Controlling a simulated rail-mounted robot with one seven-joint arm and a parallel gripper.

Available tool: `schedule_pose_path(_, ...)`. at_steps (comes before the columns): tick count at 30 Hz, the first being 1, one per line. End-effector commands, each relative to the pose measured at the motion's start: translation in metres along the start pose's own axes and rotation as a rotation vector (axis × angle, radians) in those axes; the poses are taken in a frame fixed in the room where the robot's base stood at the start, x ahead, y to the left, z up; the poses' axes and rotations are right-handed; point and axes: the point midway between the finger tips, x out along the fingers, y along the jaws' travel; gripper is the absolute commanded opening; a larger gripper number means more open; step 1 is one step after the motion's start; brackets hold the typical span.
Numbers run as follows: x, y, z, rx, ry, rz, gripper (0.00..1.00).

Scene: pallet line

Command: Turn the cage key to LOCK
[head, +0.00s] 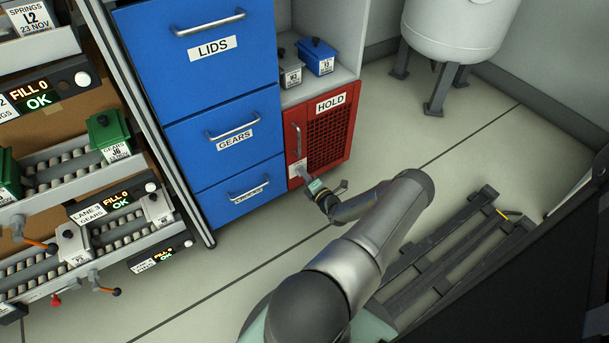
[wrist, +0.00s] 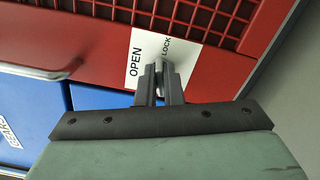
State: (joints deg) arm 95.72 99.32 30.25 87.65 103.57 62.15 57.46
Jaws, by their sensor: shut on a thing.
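The red HOLD cage (head: 331,133) with a mesh door stands low beside the blue drawers in the head view. In the wrist view its red front (wrist: 215,62) carries a white label (wrist: 150,62) reading OPEN and LOCK. The cage key (wrist: 159,68) is a small grey metal piece in front of the label, between the two words. My gripper (wrist: 160,86) is shut on the key, with one dark finger on each side. In the head view my gripper (head: 306,178) is at the cage's lower left. Most of the key is hidden by the fingers.
Blue drawers (head: 202,80) marked LIDS and GEARS stand directly left of the cage. A grey bin (head: 289,70) and a blue bin (head: 318,57) sit on the shelf above it. A dark pallet (head: 440,250) lies on the floor at right. Roller lanes (head: 60,180) are at left.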

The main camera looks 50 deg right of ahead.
Motion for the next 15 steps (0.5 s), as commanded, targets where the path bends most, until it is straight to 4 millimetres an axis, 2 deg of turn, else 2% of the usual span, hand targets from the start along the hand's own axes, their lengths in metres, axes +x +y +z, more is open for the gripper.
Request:
schedule_pose_path(6, -0.0005, -0.0013, -0.0012, 0.163, 0.001, 0.0, 0.0)
schedule_pose_path(15, -0.0004, -0.0016, -0.0017, 0.302, 0.002, -0.001, 0.0)
